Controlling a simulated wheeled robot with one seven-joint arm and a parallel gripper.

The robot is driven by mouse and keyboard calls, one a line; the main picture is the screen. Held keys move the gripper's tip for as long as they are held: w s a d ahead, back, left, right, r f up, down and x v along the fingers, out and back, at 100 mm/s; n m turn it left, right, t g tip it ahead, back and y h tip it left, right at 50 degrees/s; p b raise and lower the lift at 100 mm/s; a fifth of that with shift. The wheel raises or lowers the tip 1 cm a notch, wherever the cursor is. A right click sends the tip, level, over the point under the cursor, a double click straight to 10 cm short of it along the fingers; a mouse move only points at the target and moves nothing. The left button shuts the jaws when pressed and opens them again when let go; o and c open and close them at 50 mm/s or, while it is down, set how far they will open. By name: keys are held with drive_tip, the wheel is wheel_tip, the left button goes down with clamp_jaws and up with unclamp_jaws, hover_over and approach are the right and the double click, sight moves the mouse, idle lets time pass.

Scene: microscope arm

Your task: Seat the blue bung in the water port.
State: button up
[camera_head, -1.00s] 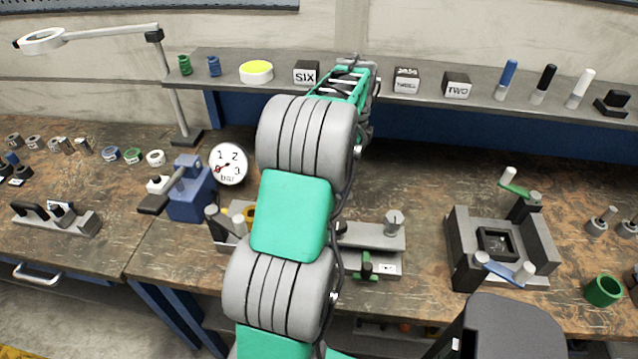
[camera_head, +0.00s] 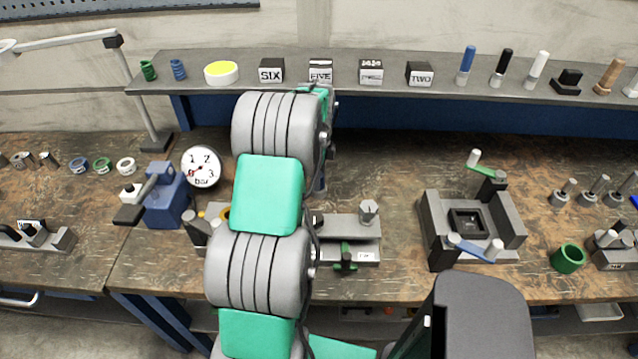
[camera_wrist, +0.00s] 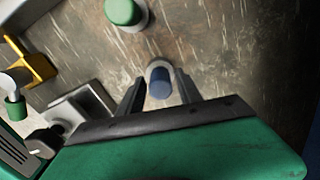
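In the wrist view, a blue round-topped piece (camera_wrist: 160,81), which looks like the blue bung, stands on the worn brown bench with a pale collar around it. My gripper (camera_wrist: 160,92) is open, with one dark finger on each side of it and a visible gap to each. I cannot tell how far the fingertips are above it. A similar green-topped piece (camera_wrist: 122,11) stands beyond it. In the head view my arm hides most of the gripper and the bench there. I cannot make out which opening is the water port.
A grey fixture with a green clamp (camera_head: 345,258) lies right of my arm, partly hidden. A pressure gauge (camera_head: 201,167) and blue block (camera_head: 166,205) stand left. A square dark fixture (camera_head: 470,222) and green cup (camera_head: 567,258) stand right. A shelf (camera_head: 440,92) runs behind.

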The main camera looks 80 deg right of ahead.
clamp_jaws()
drive_tip(key=shift+r, duration=0.15)
idle(0.4)
